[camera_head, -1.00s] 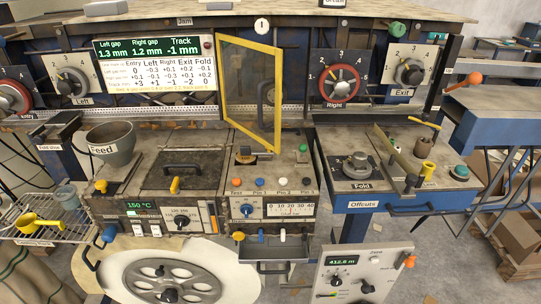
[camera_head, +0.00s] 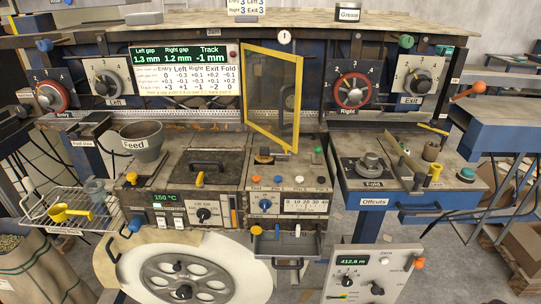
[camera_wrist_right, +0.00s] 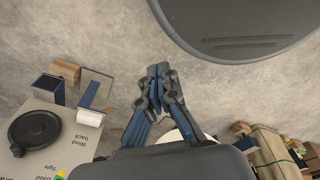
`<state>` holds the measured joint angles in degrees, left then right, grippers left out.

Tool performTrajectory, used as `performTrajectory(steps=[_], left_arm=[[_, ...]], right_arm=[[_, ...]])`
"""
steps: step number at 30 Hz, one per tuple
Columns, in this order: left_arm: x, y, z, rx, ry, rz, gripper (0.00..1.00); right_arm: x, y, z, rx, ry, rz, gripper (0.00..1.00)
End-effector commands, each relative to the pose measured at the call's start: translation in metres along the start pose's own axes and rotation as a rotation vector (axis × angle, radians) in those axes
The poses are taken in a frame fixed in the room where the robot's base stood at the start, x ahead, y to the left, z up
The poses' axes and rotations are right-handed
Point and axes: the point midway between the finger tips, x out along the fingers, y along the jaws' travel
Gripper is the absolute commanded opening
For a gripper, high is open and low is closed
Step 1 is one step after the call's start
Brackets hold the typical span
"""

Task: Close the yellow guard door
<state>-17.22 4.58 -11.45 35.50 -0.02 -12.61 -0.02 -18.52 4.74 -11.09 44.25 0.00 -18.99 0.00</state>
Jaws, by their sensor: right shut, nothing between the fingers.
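The yellow guard door (camera_head: 271,131), a yellow frame with a see-through pane and a dark handle, stands in the middle of the machine in the head view. It stands swung out at an angle, its lower right corner towards me. My right gripper (camera_wrist_right: 157,72) shows in the right wrist view, its blue and dark fingers together and empty. It is over the grey floor, away from the door. Neither gripper shows in the head view, and my left gripper is in no view.
A grey feed cup (camera_head: 142,141) stands left of the door. The Fold table (camera_head: 408,181) stands to the right. A large white reel (camera_head: 180,275) is low in front.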

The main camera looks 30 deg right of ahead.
Motion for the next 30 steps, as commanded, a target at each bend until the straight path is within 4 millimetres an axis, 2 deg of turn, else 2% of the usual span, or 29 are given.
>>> performTrajectory(steps=[8, 14, 17, 20, 24, 30], left_arm=[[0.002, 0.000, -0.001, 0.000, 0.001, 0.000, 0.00], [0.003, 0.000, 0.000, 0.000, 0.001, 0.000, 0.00], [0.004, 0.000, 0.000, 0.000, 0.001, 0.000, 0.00], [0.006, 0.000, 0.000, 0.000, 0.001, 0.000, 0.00], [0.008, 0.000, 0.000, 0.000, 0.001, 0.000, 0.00], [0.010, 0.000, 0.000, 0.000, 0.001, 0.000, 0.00]], right_arm=[[-0.019, 0.002, -0.044, 0.005, 0.027, 0.002, 0.00], [-0.047, 0.003, -0.085, 0.011, 0.052, 0.004, 0.00], [-0.073, 0.005, -0.113, 0.015, 0.069, 0.006, 0.00], [-0.108, 0.007, -0.141, 0.020, 0.090, 0.008, 0.00], [-0.165, 0.010, -0.172, 0.025, 0.118, 0.012, 0.00], [-0.247, 0.013, -0.195, 0.032, 0.151, 0.017, 0.00]])
